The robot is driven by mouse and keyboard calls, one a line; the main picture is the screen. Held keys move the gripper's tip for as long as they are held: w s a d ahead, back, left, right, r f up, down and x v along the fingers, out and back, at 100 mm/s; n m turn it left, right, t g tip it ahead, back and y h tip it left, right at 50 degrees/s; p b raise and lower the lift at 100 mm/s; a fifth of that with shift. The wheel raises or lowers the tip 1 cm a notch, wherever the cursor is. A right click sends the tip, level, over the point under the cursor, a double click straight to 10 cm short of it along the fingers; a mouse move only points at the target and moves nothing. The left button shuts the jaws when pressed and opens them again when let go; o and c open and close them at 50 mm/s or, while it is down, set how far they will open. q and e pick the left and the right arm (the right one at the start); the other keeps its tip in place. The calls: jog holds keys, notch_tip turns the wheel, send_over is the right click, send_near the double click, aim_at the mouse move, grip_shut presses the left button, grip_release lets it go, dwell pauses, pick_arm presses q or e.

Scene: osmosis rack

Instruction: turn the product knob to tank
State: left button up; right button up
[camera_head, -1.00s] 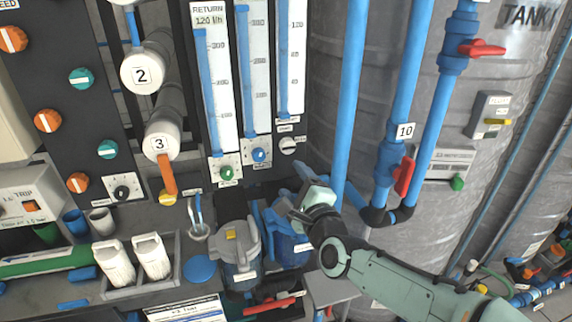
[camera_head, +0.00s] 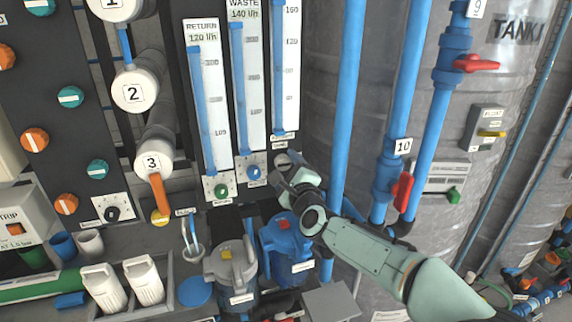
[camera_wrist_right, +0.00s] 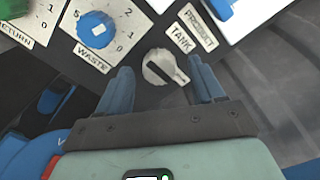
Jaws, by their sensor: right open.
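The product knob (camera_wrist_right: 158,68) is a small white-grey knob with a dark slot and a pointed end, on a black panel in the right wrist view. The TANK label (camera_wrist_right: 180,41) and PRODUCT label (camera_wrist_right: 197,30) are beside it. My right gripper (camera_wrist_right: 161,72) is open, with one blue finger on each side of the knob and visible gaps between. I cannot tell how far the fingertips are from the panel. In the head view my right gripper (camera_head: 287,176) is below the product flowmeter and partly covers the knob (camera_head: 281,160). My left gripper is not in view.
The blue waste knob (camera_wrist_right: 96,29) is close left of the product knob in the wrist view. The green return knob (camera_head: 221,191) is farther left in the head view. A blue filter housing (camera_head: 286,240) is below my gripper. Vertical blue pipes (camera_head: 347,100) stand to the right.

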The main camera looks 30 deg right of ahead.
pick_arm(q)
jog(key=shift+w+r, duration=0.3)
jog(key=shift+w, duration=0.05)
pick_arm(e)
jog(key=shift+w+d, duration=0.1)
jog(key=shift+w, duration=0.5)
jog(key=c, duration=1.1)
jog(key=shift+o, duration=0.2)
